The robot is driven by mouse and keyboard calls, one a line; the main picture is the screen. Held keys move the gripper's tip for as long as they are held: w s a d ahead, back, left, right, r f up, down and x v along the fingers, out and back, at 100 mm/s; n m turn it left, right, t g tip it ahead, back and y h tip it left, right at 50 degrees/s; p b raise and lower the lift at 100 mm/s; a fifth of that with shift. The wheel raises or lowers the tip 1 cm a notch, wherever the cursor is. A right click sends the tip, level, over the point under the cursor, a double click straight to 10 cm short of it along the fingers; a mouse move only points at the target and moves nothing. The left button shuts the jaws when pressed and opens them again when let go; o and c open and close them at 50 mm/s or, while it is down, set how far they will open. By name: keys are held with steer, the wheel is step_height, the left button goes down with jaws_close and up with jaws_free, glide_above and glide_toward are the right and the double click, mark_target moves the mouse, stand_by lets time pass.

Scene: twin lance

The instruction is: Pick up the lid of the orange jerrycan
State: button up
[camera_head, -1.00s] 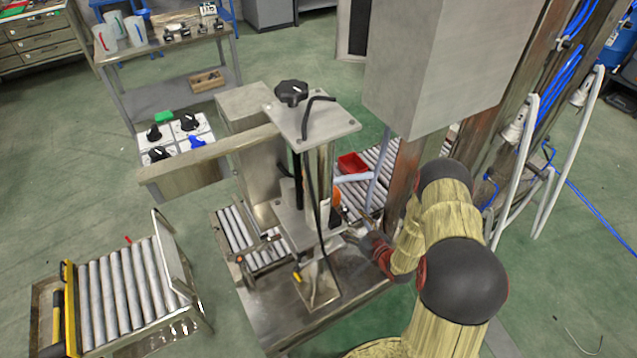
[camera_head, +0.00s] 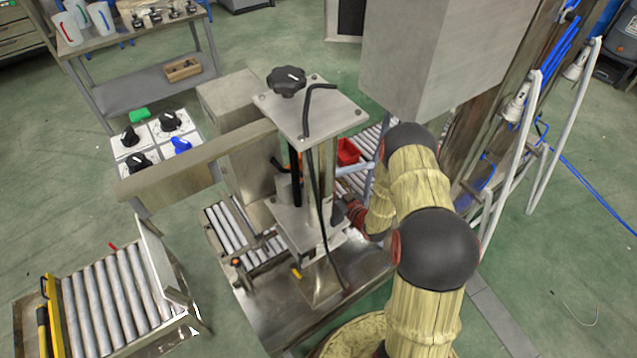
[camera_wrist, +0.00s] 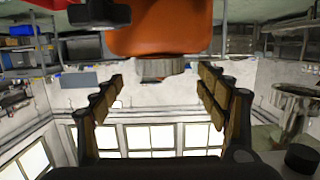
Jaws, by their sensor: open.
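The orange jerrycan (camera_wrist: 160,38) appears upside down at the top middle of the wrist view. Its grey lid (camera_wrist: 159,69) points down in that picture. My gripper (camera_wrist: 162,84) is open, with a finger on either side of the lid's direction and a gap on both sides. I cannot tell how far the lid is from the fingertips in depth. In the head view only an orange sliver (camera_head: 294,160) shows behind the press post. My gripper (camera_head: 343,212) is mostly hidden there beside the press.
The metal press (camera_head: 311,108) with a black knob stands close left of my arm. A large grey box (camera_head: 425,60) hangs above it. A red bin (camera_head: 347,151) lies on rollers behind. A roller conveyor (camera_head: 105,300) stands at the lower left. Green floor is open at the right.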

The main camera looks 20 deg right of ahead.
steer(key=shift+b+x, duration=0.3)
steer(key=shift+x, duration=0.9)
steer(key=shift+c, duration=0.3)
steer(key=c, duration=0.9)
steer(key=shift+c, duration=0.2)
